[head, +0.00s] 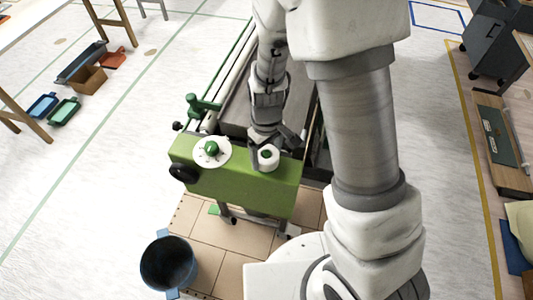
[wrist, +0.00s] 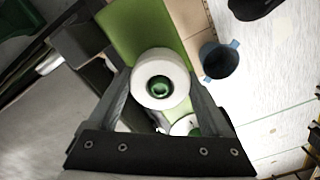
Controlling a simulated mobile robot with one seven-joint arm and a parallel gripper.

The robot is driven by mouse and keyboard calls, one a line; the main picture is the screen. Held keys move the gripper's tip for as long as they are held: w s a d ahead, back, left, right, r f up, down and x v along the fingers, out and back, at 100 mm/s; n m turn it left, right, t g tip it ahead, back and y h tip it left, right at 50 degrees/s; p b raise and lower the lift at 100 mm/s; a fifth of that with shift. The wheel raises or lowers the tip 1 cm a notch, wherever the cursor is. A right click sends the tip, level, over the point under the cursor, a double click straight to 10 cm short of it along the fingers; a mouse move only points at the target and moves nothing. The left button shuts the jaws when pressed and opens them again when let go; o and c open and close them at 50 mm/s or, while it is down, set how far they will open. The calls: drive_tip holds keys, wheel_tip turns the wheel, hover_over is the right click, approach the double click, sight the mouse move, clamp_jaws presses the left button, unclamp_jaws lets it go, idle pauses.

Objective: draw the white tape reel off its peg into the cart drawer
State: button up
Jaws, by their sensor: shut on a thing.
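The white tape reel (head: 268,160) stands at the right part of the green machine top (head: 235,180). A green peg end (wrist: 160,87) shows in its centre hole, so the reel is around the peg. In the wrist view the reel (wrist: 143,70) sits between the two fingers. My gripper (wrist: 160,80) is shut on the reel; it also shows in the head view (head: 271,148), reaching in from behind. How far along the peg the reel sits cannot be told. No cart drawer can be made out for certain.
A white disc with a green knob (head: 225,159) lies left of the reel. A green crank (head: 202,104) and black handwheel (head: 183,172) are at the machine's left. A dark cart (head: 492,42) is far right.

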drive_tip(key=shift+r+p, duration=2.15)
drive_tip(key=shift+r, duration=0.9)
drive_tip(key=shift+r+p, duration=1.45)
drive_tip(key=shift+r, duration=0.6)
